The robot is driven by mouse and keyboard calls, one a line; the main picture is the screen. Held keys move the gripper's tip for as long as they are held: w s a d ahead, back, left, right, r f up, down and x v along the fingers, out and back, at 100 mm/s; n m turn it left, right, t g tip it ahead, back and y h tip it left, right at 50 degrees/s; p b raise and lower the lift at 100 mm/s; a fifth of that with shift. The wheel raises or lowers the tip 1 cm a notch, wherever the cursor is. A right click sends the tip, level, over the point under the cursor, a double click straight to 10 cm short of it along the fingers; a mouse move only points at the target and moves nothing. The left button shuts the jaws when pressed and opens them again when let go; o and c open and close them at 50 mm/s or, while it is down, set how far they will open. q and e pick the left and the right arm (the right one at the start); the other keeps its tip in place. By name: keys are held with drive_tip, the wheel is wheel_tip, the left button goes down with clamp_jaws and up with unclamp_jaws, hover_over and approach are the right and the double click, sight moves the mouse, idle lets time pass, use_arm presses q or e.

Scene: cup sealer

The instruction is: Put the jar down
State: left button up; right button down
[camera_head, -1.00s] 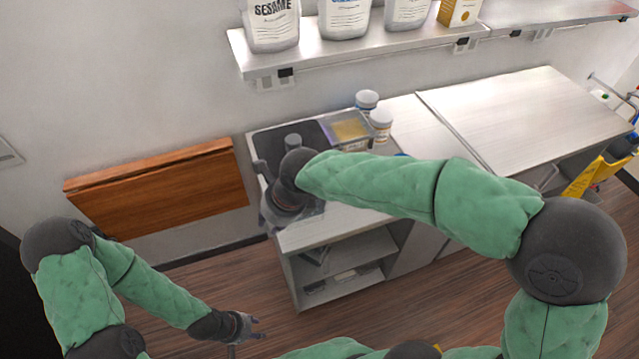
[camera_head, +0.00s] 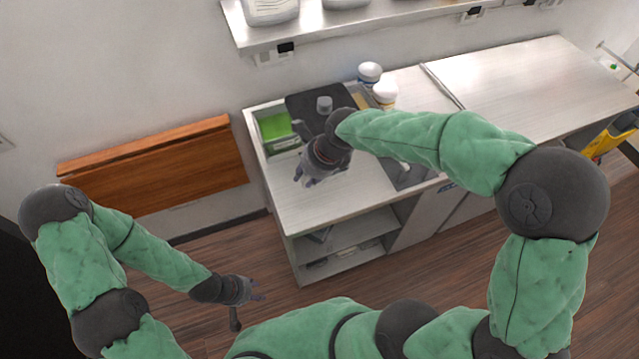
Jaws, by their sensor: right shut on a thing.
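My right gripper (camera_head: 309,178) is over the left part of the white counter (camera_head: 325,206), pointing down to the lower left. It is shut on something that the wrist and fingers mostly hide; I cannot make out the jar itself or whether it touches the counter. Two white lidded jars, a rear one (camera_head: 370,73) and a front one (camera_head: 385,94), stand at the back of the counter, behind my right forearm. My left gripper (camera_head: 258,290) hangs low over the floor, away from the counter, with its fingers apart and empty.
A green-filled container (camera_head: 276,128) sits at the counter's left end, beside a dark panel (camera_head: 307,100). A wall shelf (camera_head: 370,22) with bags is above. A brown folded wall board (camera_head: 160,165) is left. The counter's front left is clear; the steel table (camera_head: 540,80) is bare.

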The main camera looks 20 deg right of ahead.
drive_tip(key=w+d+f, duration=0.1)
drive_tip(key=d+f, duration=0.2)
drive_tip(key=f, duration=0.4)
drive_tip(key=shift+w+d+f, duration=0.15)
drive_tip(key=shift+d+f, duration=0.25)
drive_tip(key=shift+f, duration=0.2)
drive_tip(key=c, duration=1.1)
unclamp_jaws()
drive_tip(key=shift+o, duration=0.3)
drive_tip(key=v, duration=1.2)
drive_tip(key=shift+a+r, duration=0.1)
